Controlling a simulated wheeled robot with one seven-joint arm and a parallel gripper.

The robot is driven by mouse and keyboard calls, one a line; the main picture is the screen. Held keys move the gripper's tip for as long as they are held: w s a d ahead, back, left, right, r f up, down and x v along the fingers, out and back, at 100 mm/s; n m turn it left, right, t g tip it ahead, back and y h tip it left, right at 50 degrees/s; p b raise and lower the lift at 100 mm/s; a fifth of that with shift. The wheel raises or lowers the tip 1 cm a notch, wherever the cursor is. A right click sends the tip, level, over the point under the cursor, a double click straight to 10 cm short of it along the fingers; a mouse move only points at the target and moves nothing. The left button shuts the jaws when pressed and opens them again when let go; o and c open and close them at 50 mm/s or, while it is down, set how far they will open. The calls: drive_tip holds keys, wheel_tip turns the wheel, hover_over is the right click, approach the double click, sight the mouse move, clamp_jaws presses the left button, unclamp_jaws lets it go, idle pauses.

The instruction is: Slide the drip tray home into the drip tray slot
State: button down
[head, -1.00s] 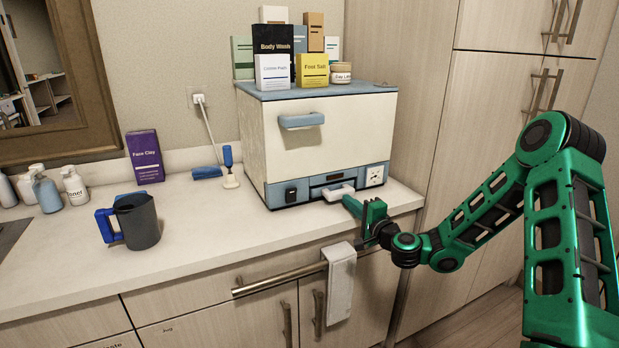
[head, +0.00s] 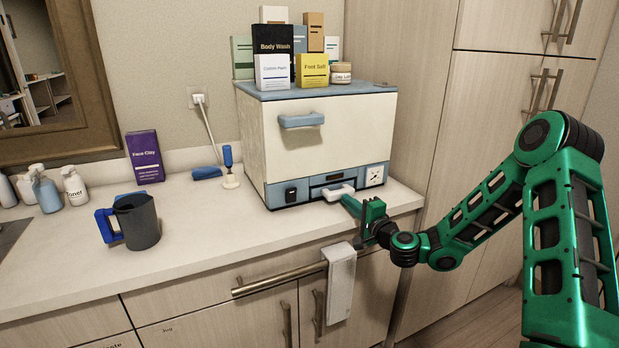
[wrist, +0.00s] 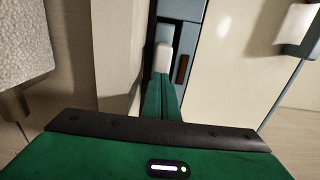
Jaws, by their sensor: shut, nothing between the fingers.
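The wax warmer (head: 340,131) is a cream box with a blue top and a blue lower front panel on the counter. The drip tray's white handle (head: 338,192) shows low on that panel, close to its face; the rest of the tray and the slot are hidden. My gripper (head: 349,203) is shut and empty, with its fingertips at the handle. In the wrist view the closed green fingers (wrist: 161,92) point at the white handle (wrist: 163,57) and appear to touch its end.
A towel (head: 340,283) hangs on the rail (head: 280,282) below my gripper. Several boxes and a jar stand on the warmer. A tall cabinet (head: 420,110) is on the right.

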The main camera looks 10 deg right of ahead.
drive_tip(key=shift+w+a, duration=0.15)
drive_tip(key=shift+w, duration=0.2)
idle(0.6)
drive_tip(key=shift+v, duration=2.5)
